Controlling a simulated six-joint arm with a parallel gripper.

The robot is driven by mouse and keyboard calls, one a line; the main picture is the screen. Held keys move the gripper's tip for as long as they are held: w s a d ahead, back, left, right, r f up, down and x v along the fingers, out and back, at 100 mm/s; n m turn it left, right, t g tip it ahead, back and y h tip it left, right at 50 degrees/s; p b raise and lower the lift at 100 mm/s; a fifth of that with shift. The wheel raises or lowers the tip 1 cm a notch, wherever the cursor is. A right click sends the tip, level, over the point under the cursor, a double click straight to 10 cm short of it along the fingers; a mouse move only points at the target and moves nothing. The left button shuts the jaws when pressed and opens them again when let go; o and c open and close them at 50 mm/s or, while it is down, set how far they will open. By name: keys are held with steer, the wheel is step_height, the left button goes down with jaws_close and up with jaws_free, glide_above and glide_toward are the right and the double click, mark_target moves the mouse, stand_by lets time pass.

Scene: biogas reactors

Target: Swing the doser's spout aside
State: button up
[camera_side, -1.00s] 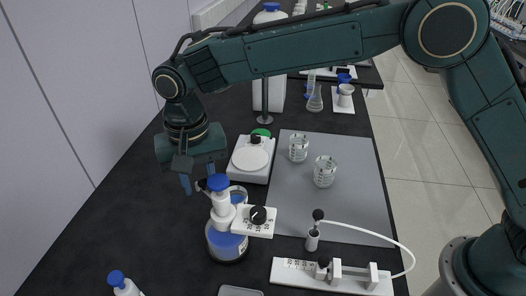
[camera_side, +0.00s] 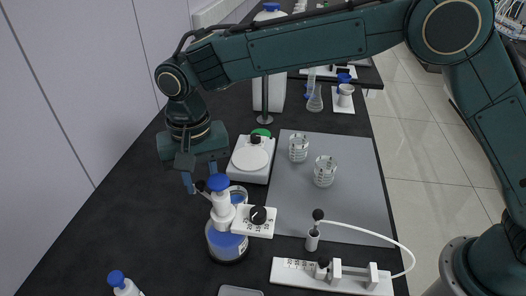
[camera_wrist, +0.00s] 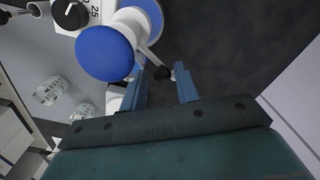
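The doser (camera_side: 222,206) is a white pump head with a blue cap on a clear bottle of blue liquid, with a white plate and black dial on its right. My gripper (camera_side: 200,179) is open, pointing down by the spout's end.
A white balance (camera_side: 250,160) stands behind the doser. Two glass beakers (camera_side: 311,161) stand on the grey mat (camera_side: 345,205). A white syringe-like device (camera_side: 318,276) with a tube lies at the front right. A blue-capped bottle (camera_side: 120,284) is at front left. The dark bench left of the doser is clear.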

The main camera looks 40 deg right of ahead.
steer(key=shift+r, duration=3.65)
steer(key=shift+d+r, duration=0.15)
steer(key=shift+d, duration=0.05)
steer(key=s+d+r+t, duration=0.1)
steer(key=s+d+r, duration=0.2)
steer(key=d, duration=0.4)
steer(key=s+d+r+n+t, duration=0.1)
steer(key=s+d+r, duration=0.1)
steer(key=d+r, duration=0.35)
steer(key=s+d+r, duration=0.2)
steer(key=s+d, duration=0.1)
steer(key=d, duration=0.5)
steer(key=s+d+f+n+t, duration=0.1)
steer(key=s+d+f, duration=0.2)
steer(key=s+d, duration=0.3)
steer(key=s+d+f+n+t, duration=0.1)
steer(key=s+d+f+t, duration=0.1)
steer(key=s+d, duration=0.5)
steer(key=s, duration=0.5)
steer(key=shift+d+f+t, duration=0.2)
steer(key=shift+f+t, duration=0.1)
steer(key=shift+f, duration=0.1)
